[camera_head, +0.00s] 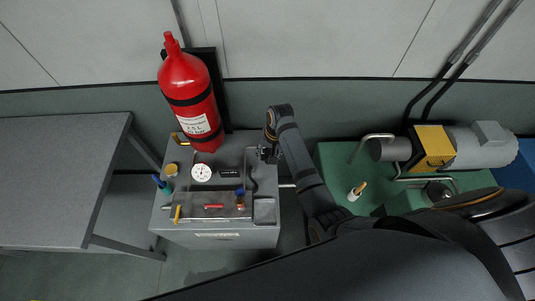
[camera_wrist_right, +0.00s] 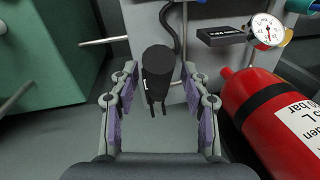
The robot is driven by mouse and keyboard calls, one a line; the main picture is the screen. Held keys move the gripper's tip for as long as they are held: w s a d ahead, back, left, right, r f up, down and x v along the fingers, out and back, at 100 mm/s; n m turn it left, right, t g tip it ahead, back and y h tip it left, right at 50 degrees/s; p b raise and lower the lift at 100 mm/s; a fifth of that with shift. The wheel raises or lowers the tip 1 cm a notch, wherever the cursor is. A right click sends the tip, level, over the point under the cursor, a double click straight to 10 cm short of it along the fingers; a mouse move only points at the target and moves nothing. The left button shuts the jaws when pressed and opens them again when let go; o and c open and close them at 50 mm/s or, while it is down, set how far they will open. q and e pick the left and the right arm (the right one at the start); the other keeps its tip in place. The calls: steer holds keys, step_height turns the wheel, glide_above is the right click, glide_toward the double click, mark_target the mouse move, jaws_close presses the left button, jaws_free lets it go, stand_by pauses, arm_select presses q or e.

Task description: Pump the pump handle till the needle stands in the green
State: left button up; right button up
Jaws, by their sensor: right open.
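The grey console (camera_head: 215,232) carries a round white gauge (camera_head: 201,172), which also shows in the right wrist view (camera_wrist_right: 267,30). Its needle and any green band are too small to read. In the head view my right gripper (camera_head: 267,152) is at the console's right back corner. My left gripper is out of view.
A red gas cylinder (camera_head: 188,85) stands behind the console, close to my right gripper's side in the wrist view (camera_wrist_right: 270,110). A metal rod (camera_head: 288,185) sticks out from the console's right side. A grey table (camera_head: 60,170) is left; green machinery (camera_head: 335,165) is right.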

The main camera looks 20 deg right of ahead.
steer(key=shift+f, duration=0.35)
steer(key=shift+s, duration=0.2)
steer(key=shift+a, duration=0.1)
steer(key=shift+c, duration=1.9)
steer(key=c, duration=0.5)
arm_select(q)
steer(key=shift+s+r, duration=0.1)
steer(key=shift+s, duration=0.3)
arm_select(e)
jaws_close()
